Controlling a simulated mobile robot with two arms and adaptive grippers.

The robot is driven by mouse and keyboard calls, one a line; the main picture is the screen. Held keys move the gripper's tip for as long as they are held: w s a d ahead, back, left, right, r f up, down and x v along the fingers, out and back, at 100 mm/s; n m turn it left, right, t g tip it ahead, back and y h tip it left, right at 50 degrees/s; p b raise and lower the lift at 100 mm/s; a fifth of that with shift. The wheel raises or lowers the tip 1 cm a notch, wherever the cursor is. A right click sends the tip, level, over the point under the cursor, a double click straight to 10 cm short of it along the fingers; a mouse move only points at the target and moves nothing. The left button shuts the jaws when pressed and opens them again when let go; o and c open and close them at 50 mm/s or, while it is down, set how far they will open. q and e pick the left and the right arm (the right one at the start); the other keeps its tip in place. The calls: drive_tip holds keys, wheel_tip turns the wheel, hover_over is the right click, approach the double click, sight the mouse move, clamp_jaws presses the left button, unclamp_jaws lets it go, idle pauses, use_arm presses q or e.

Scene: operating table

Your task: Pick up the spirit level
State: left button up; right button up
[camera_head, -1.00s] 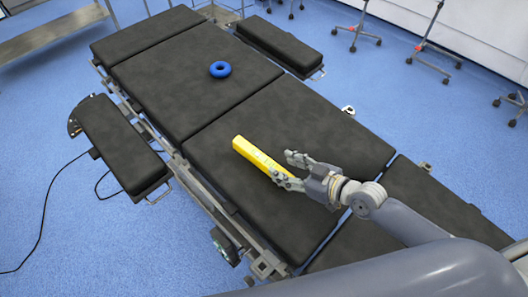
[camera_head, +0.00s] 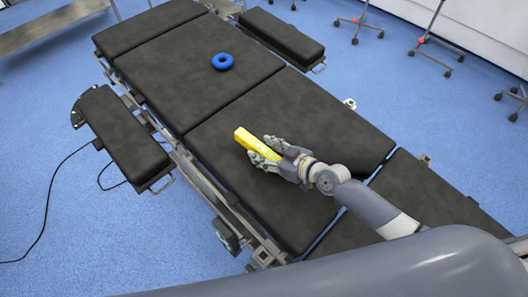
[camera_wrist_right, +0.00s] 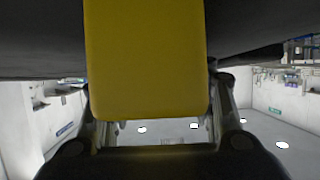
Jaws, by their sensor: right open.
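The yellow spirit level (camera_head: 249,139) lies on the black middle pad of the operating table (camera_head: 290,115). My right gripper (camera_head: 264,149) is at the level's near end, with one finger on each side of it. Its jaws are open, and the near part of the level is hidden between them. In the right wrist view the yellow end of the level (camera_wrist_right: 145,60) fills the space between the fingers. I cannot tell whether the fingers touch it. My left gripper is not in view.
A blue ring (camera_head: 222,61) lies on the pad further back. Side pads (camera_head: 120,135) and (camera_head: 282,35) flank the table. Wheeled stands (camera_head: 425,45) are on the blue floor at the back right. The pad around the level is clear.

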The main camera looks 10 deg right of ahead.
clamp_jaws()
drive_tip(key=shift+r, duration=0.1)
